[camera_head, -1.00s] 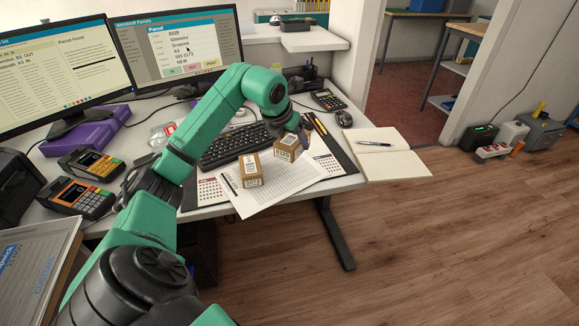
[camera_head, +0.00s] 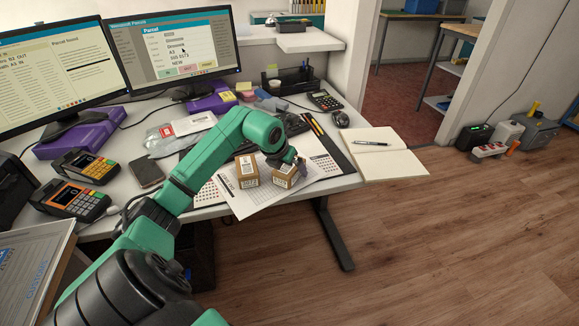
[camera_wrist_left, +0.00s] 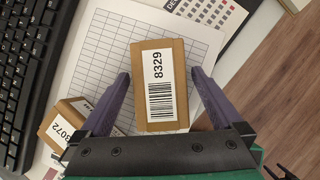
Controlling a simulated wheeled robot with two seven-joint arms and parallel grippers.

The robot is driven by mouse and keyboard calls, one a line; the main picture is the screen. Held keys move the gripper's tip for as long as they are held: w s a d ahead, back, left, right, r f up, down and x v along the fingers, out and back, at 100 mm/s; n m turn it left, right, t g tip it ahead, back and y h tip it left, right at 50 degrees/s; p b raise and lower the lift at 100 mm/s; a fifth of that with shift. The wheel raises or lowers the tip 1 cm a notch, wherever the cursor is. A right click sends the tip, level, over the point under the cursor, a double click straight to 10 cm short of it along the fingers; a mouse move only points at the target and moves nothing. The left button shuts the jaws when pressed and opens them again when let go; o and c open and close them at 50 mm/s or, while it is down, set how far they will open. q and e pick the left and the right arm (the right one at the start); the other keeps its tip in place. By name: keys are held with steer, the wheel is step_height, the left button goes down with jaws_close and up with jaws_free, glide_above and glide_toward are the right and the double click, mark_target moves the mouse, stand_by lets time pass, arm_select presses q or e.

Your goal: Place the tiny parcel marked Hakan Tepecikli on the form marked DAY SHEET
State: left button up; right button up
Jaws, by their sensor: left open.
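A small brown parcel (camera_head: 283,178) stands on a white gridded form (camera_head: 238,205) on the desk. In the left wrist view its label reads 8329 (camera_wrist_left: 160,88), and the form's grid (camera_wrist_left: 108,45) shows around it. My left gripper (camera_head: 296,168) is open around this parcel, one finger on each side (camera_wrist_left: 160,76), with gaps visible. A second brown parcel (camera_head: 246,172) stands to the left; its label partly shows 3072 in the wrist view (camera_wrist_left: 67,128). Names on the parcels and the form's title are too small to read.
A calendar pad (camera_head: 322,166) lies partly under the form. The keyboard (camera_wrist_left: 28,60) is beside the form, mostly behind my arm in the head view. An open notebook with a pen (camera_head: 390,165) is at the desk's right edge. Card terminals (camera_head: 78,200) stand left.

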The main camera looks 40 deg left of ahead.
arm_select(q)
steer(key=v, duration=1.2)
steer(key=shift+b, duration=0.35)
steer(key=shift+w, duration=0.15)
